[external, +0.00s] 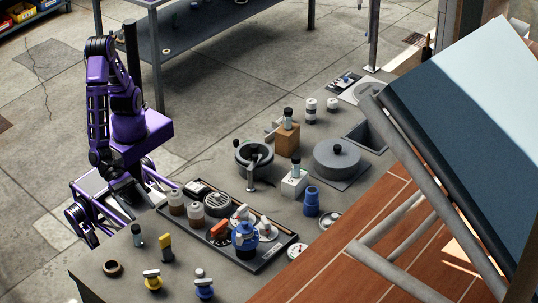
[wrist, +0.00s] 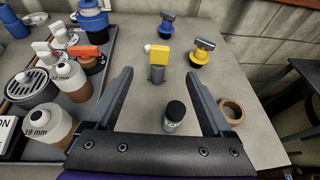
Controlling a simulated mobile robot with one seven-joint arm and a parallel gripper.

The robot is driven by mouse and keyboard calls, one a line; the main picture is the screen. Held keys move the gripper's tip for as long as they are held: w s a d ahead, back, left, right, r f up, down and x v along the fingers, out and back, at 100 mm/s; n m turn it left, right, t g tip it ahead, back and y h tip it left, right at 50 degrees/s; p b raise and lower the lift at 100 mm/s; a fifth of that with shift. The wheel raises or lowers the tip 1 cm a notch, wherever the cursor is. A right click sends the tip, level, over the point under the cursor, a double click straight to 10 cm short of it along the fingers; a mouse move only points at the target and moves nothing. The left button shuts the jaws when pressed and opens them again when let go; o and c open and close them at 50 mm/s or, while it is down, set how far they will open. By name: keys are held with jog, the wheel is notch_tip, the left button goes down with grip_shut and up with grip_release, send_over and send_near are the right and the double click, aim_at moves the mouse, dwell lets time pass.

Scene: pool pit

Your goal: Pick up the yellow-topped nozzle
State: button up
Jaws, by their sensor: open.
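The yellow-topped nozzle (external: 166,248) stands upright near the front left of the grey counter, with a yellow block top over a dark grey body. In the wrist view the nozzle (wrist: 157,66) stands just beyond the fingertips, roughly in line with the gap between them. My gripper (wrist: 157,78) is open and empty, its two dark fingers spread wide. A small dark-capped bottle (wrist: 174,113) stands between the fingers as seen in the wrist view, nearer than the nozzle. I cannot tell the height of the fingers above the counter.
A yellow valve (external: 152,280) and a blue valve (external: 203,286) stand near the nozzle. A brown ring (external: 112,268) lies by the counter's left edge. A black tray (external: 274,254) holds bottles, a strainer and other fittings. Bare counter separates the tray from the nozzle.

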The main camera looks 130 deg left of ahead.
aim_at(166, 240)
jog(key=x, duration=1.6)
jog(key=shift+w+f, duration=0.1)
jog(key=shift+f, duration=0.15)
grip_shut()
